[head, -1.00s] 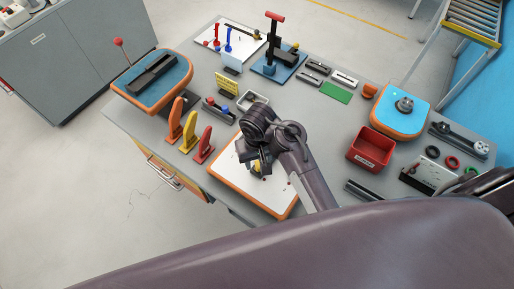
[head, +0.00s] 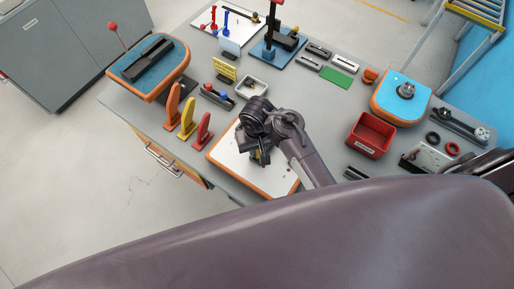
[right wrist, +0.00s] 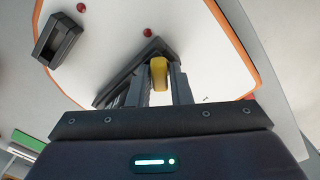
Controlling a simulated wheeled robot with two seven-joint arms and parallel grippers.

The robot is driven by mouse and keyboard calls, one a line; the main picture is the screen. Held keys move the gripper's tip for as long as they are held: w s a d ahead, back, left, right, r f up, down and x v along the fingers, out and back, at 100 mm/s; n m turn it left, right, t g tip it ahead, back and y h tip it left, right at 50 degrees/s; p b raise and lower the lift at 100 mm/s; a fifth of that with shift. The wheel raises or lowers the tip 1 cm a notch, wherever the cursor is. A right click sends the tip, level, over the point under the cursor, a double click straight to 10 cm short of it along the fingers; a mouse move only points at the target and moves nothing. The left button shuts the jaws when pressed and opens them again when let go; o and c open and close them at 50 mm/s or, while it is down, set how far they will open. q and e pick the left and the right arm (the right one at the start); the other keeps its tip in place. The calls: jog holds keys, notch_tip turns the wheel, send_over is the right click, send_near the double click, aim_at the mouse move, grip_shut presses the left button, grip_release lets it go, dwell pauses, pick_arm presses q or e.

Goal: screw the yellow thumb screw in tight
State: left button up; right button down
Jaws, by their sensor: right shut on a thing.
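My right gripper (head: 260,160) is over the white, orange-edged board (head: 284,180) at the table's front, pointing down. In the right wrist view its two fingers (right wrist: 160,88) are closed on the yellow thumb screw (right wrist: 158,73). A dark, bar-shaped block (right wrist: 128,72) lies on the board right beside the screw. How deep the screw sits is hidden by the fingers. My left gripper is not in view.
Orange, yellow and red upright pieces (head: 187,124) stand just left of the board. A small grey tray (head: 252,88) is behind the gripper, and a red bin (head: 371,134) is to the right. In the wrist view, a dark hollow block (right wrist: 58,40) sits on the board.

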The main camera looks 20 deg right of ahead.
aim_at(257, 151)
jog(key=c, duration=2)
grip_release()
grip_shut()
jog(key=o, duration=0.7)
grip_release()
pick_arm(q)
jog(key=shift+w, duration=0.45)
pick_arm(e)
jog(key=shift+o, duration=0.2)
notch_tip(257, 151, up, 8)
jog(key=shift+f+b, duration=0.15)
jog(key=shift+b, duration=0.65)
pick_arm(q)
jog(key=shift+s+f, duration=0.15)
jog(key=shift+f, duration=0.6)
pick_arm(e)
jog(key=shift+s, duration=0.1)
